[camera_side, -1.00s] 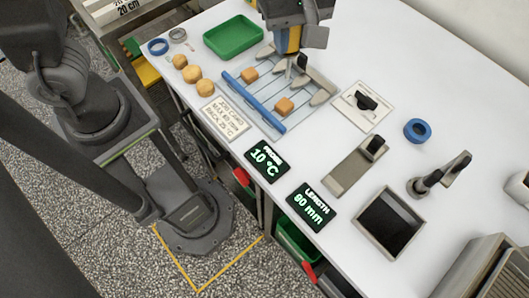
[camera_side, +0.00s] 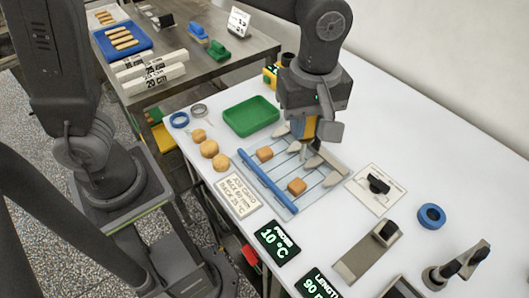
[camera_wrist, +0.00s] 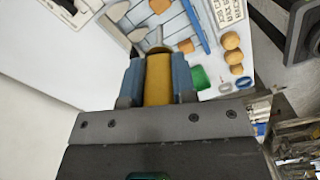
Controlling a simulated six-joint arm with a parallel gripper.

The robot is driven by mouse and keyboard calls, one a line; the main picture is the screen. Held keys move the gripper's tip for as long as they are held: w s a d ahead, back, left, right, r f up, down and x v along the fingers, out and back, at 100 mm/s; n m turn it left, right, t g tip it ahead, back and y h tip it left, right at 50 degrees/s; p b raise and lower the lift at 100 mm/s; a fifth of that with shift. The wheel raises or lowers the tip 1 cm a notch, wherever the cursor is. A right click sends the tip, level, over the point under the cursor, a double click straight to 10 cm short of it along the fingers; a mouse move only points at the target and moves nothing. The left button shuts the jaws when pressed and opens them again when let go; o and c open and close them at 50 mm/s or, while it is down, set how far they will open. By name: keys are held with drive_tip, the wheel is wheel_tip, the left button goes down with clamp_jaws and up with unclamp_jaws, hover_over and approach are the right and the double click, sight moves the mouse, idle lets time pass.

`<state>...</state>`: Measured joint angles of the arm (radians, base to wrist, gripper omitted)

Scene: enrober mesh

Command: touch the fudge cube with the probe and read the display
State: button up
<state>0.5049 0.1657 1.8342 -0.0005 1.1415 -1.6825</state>
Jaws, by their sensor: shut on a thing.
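My gripper (camera_side: 307,122) is shut on the yellow handle of the probe (camera_side: 309,131), above the far right part of the mesh. The yellow handle (camera_wrist: 158,80) also shows between the jaws in the wrist view. The probe's metal tip is small, and I cannot tell its height. Two brown cubes lie on the mesh, one farther left (camera_side: 265,154) and one nearer (camera_side: 297,187); I cannot tell which is the fudge cube. The tip appears apart from both. The probe display (camera_side: 277,242) reads 10 °C.
The blue-edged mesh (camera_side: 267,181) holds several grey pointed pieces. A green tray (camera_side: 251,116) is behind it, round brown pieces (camera_side: 209,149) and a job card (camera_side: 234,196) to its left. A black-knobbed plate (camera_side: 376,190) and blue ring (camera_side: 431,216) stand right. The length display (camera_side: 318,284) is partly cut off.

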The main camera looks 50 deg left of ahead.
drive_tip(key=a+f+n, duration=0.1)
drive_tip(key=a+n, duration=0.3)
drive_tip(key=a, duration=0.7)
drive_tip(key=shift+a, duration=0.25)
drive_tip(key=shift+f, duration=0.15)
wheel_tip(320, 180, down, 6)
drive_tip(key=shift+f, duration=0.4)
idle(1.1)
drive_tip(key=shift+r, duration=0.1)
idle(1.5)
wheel_tip(320, 180, up, 8)
idle(0.9)
drive_tip(key=shift+w, duration=0.1)
idle(1.4)
